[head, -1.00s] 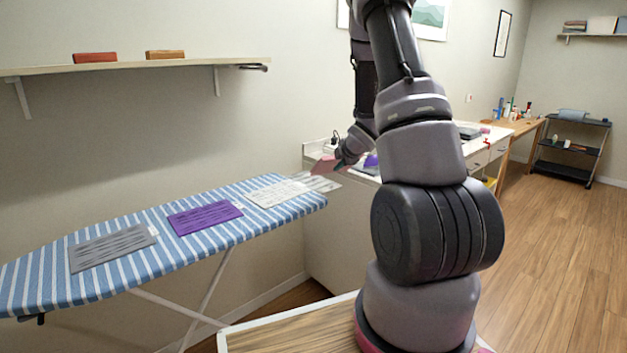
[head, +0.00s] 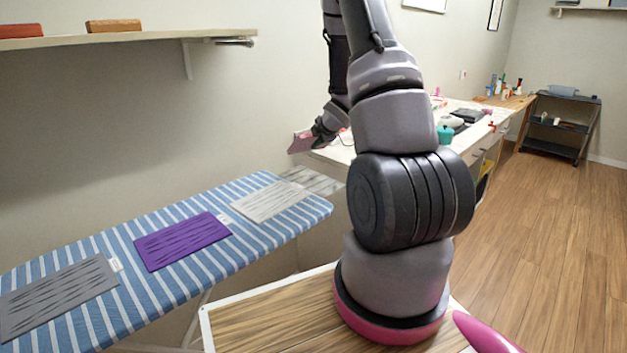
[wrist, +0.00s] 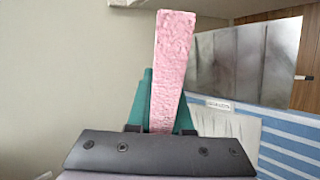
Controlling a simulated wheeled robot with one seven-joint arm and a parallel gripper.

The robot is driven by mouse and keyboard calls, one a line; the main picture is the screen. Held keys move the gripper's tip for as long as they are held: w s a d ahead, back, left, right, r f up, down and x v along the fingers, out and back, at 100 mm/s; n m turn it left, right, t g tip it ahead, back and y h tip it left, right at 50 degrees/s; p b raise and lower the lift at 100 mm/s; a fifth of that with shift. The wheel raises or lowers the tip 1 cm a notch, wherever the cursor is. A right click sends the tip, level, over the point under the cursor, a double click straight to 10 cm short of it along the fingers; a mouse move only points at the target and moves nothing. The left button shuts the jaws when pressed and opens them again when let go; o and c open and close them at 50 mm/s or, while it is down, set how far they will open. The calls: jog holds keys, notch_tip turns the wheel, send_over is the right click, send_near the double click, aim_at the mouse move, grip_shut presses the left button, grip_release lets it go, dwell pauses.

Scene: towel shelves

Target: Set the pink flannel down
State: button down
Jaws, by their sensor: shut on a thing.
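The pink flannel (head: 301,143) is held in my gripper (head: 318,132), raised above the far end of the ironing board (head: 134,281). In the wrist view the pink flannel (wrist: 171,65) stands out as a narrow folded slab between the teal fingers of my gripper (wrist: 160,105). My gripper is shut on it. On the striped blue board lie a grey cloth (head: 58,293), a purple cloth (head: 181,240) and a whitish cloth (head: 269,201), side by side. A grey-white marbled piece (head: 312,180) is at the board's far end; it also shows in the wrist view (wrist: 245,65).
A wall shelf (head: 120,39) with a red block (head: 22,30) and an orange-brown block (head: 113,25) hangs above the board. A white counter (head: 462,125) with several items is behind my arm. Wooden floor is open at the right.

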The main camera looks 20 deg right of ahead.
notch_tip(320, 180, down, 9)
jog(key=shift+f, duration=0.1)
dwell(0.4)
jog(key=c, duration=1)
grip_release()
jog(key=v, duration=0.8)
notch_tip(320, 180, up, 8)
jog(key=s, duration=0.2)
jog(key=shift+s, duration=0.2)
